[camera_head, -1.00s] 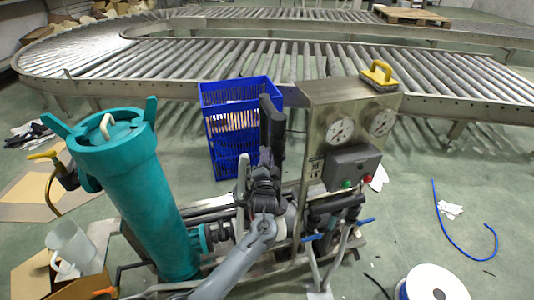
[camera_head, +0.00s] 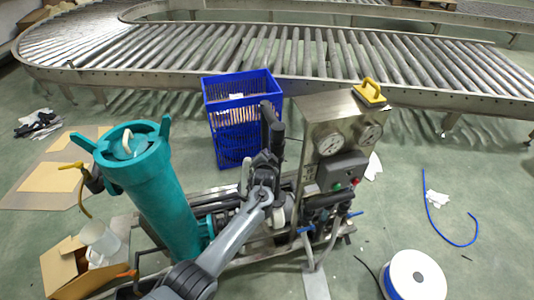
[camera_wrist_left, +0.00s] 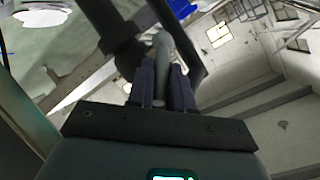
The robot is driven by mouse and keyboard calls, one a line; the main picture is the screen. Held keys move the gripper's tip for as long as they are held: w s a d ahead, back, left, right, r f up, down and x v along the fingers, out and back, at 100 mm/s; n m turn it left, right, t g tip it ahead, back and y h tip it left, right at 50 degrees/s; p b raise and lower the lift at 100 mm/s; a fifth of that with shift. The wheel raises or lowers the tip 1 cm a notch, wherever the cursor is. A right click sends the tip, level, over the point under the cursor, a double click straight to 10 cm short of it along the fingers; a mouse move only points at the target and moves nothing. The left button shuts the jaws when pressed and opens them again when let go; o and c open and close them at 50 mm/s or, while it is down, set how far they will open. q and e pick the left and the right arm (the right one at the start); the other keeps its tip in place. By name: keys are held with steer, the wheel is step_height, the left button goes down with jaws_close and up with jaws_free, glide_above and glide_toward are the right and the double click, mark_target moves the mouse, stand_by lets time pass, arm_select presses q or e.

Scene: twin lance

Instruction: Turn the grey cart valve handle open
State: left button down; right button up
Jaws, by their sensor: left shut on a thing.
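The cart holds a tall teal filter housing (camera_head: 155,190) at left and a steel gauge panel (camera_head: 309,130) at right. My left gripper (camera_head: 264,165) is at the middle of the cart, between them, at the end of my grey arm. In the left wrist view, its two dark fingers (camera_wrist_left: 162,85) are shut on the grey valve handle (camera_wrist_left: 163,48), whose rounded end shows between and beyond them. A pale upright piece, perhaps part of the handle, shows beside the gripper in the head view. My gripper hides most of the valve there. My right gripper is not in view.
A blue crate (camera_head: 228,133) stands behind the cart. A roller conveyor (camera_head: 400,62) runs across the back. A cardboard box (camera_head: 62,266) lies at lower left, and a white spool (camera_head: 415,276) at lower right. A blue hose (camera_head: 428,207) lies on open floor at right.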

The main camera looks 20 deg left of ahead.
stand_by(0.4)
arm_select(q)
steer(key=c, duration=1.1)
jaws_free()
steer(key=shift+s+d+r+p, duration=0.1)
steer(key=shift+s+r+p, duration=0.2)
steer(key=shift+s+p, duration=0.1)
steer(key=p+v, duration=0.4)
steer(key=v, duration=0.6)
steer(key=shift+w, duration=0.1)
steer(key=shift+c, duration=0.3)
